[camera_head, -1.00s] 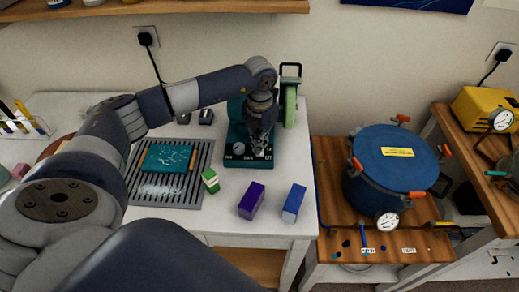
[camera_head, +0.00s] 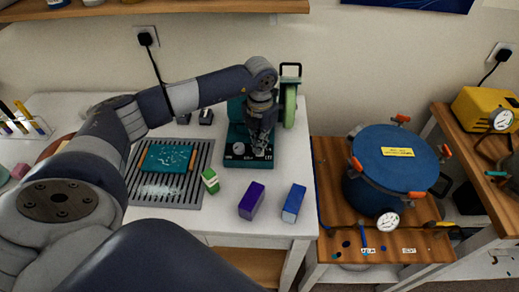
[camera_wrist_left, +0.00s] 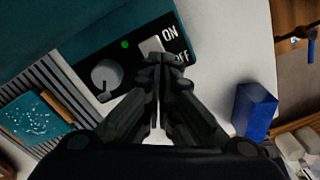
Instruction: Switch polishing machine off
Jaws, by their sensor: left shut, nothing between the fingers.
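The polishing machine (camera_head: 238,133) is a dark teal unit with a green wheel (camera_head: 290,106) on its right, standing at the back of the white table. Its black front panel shows in the left wrist view with a grey round knob (camera_wrist_left: 106,75), a lit green light (camera_wrist_left: 125,44) and a pale switch (camera_wrist_left: 152,45) beside the words ON and OFF. My left gripper (camera_head: 261,149) is shut and empty, with its fingertips (camera_wrist_left: 160,62) at the lower edge of the switch. Whether they touch it I cannot tell. My right gripper is not in view.
A grooved grey tray (camera_head: 201,190) with a teal slab lies to the left. A green and white block (camera_head: 210,181), a purple box (camera_head: 251,201) and a blue box (camera_head: 294,203) stand in front of the machine. A blue pressure pot (camera_head: 370,190) is at the right.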

